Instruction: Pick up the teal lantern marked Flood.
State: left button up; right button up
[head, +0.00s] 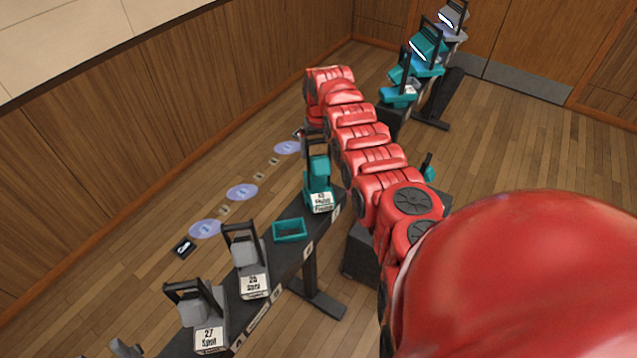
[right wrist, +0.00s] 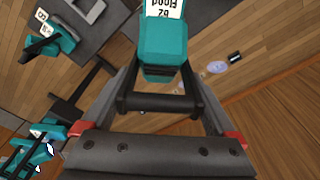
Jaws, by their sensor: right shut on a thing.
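The teal lantern marked Flood (right wrist: 162,48) fills the top middle of the right wrist view, its white label reading "62 Flood" upside down. My right gripper (right wrist: 160,98) is shut on this lantern's black handle. In the head view a teal lantern (head: 318,177) with a black handle and a white label sits at the end of my red right arm; it appears to be the same one. The right gripper is mostly hidden there. I cannot tell whether the lantern touches the dark bench. My left gripper is not in view.
Grey lanterns marked Spot (head: 252,272) and a teal tray (head: 290,230) stand on the dark bench (head: 268,303). More teal lanterns (head: 398,95) stand on a stand at the back. Lilac discs (head: 242,192) lie on the wooden floor by the panelled wall.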

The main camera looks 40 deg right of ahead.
grip_shut()
jog(key=shift+r, duration=0.1)
